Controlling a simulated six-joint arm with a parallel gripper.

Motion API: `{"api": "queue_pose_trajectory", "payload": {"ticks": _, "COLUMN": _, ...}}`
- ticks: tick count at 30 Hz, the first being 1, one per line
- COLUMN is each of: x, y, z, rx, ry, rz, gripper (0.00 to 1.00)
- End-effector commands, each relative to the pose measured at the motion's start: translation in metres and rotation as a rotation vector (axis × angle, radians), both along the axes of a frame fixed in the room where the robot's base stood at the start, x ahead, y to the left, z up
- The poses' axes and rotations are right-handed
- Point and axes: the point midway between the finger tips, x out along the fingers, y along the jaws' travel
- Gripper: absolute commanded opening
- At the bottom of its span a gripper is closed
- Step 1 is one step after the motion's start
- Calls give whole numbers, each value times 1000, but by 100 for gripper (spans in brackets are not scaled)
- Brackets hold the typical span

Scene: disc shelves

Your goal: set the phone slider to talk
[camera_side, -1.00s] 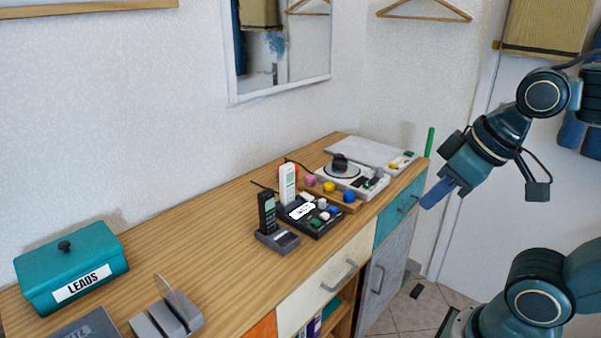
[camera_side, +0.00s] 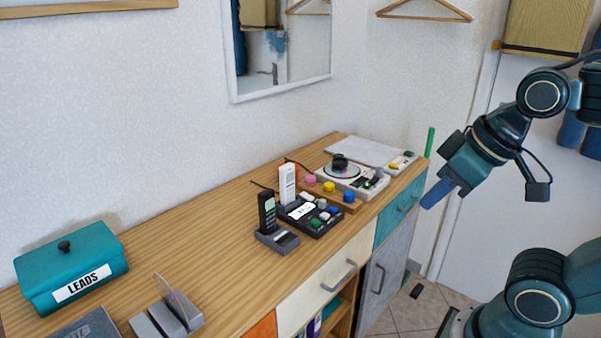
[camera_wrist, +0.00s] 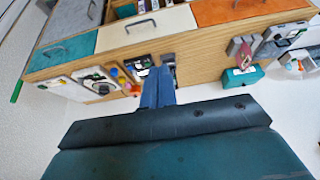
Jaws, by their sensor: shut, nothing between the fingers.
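A black cordless phone (camera_side: 267,212) stands upright in a grey cradle (camera_side: 280,242) near the middle of the cabinet top. Behind it, a white handset (camera_side: 288,184) stands at a black base (camera_side: 318,217) with a white label and several coloured buttons. Which part is the phone slider is too small to tell. My gripper (camera_side: 437,194) is shut and empty, in the air to the right of the cabinet and apart from everything. In the wrist view its blue fingers (camera_wrist: 158,88) lie together, with the black base (camera_wrist: 138,63) and grey cradle (camera_wrist: 168,59) beyond them.
Behind the phones are a board with pink, yellow and blue knobs (camera_side: 329,187), a turntable-like device (camera_side: 350,178) and a pale flat panel (camera_side: 365,152). A teal LEADS box (camera_side: 70,262) and a grey disc holder (camera_side: 165,318) stand at left. The wood between is clear.

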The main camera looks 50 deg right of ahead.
Motion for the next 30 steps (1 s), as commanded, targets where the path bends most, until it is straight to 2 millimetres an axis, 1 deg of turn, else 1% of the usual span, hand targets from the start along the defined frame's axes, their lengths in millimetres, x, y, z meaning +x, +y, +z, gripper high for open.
{"api": "queue_pose_trajectory", "payload": {"ticks": 6, "x": 0, "y": 0, "z": 0, "rx": 0, "ry": 0, "rz": 0, "gripper": 0}}
{"api": "queue_pose_trajectory", "payload": {"ticks": 7, "x": 0, "y": 0, "z": 0, "rx": 0, "ry": 0, "rz": 0, "gripper": 2}}
{"api": "queue_pose_trajectory", "payload": {"ticks": 11, "x": 1, "y": 0, "z": 1, "rx": -1, "ry": 1, "rz": 0, "gripper": 28}}
{"api": "queue_pose_trajectory", "payload": {"ticks": 12, "x": 2, "y": 0, "z": 2, "rx": -1, "ry": 3, "rz": 0, "gripper": 35}}
{"api": "queue_pose_trajectory", "payload": {"ticks": 13, "x": 4, "y": -1, "z": 3, "rx": -2, "ry": 5, "rz": -1, "gripper": 38}}
{"api": "queue_pose_trajectory", "payload": {"ticks": 17, "x": 13, "y": -2, "z": 8, "rx": -6, "ry": 20, "rz": -2, "gripper": 38}}
{"api": "queue_pose_trajectory", "payload": {"ticks": 20, "x": 25, "y": -5, "z": 15, "rx": -10, "ry": 41, "rz": -4, "gripper": 38}}
{"api": "queue_pose_trajectory", "payload": {"ticks": 26, "x": 61, "y": -14, "z": 29, "rx": -21, "ry": 92, "rz": -8, "gripper": 38}}
{"api": "queue_pose_trajectory", "payload": {"ticks": 30, "x": 90, "y": -22, "z": 36, "rx": -27, "ry": 131, "rz": -9, "gripper": 38}}
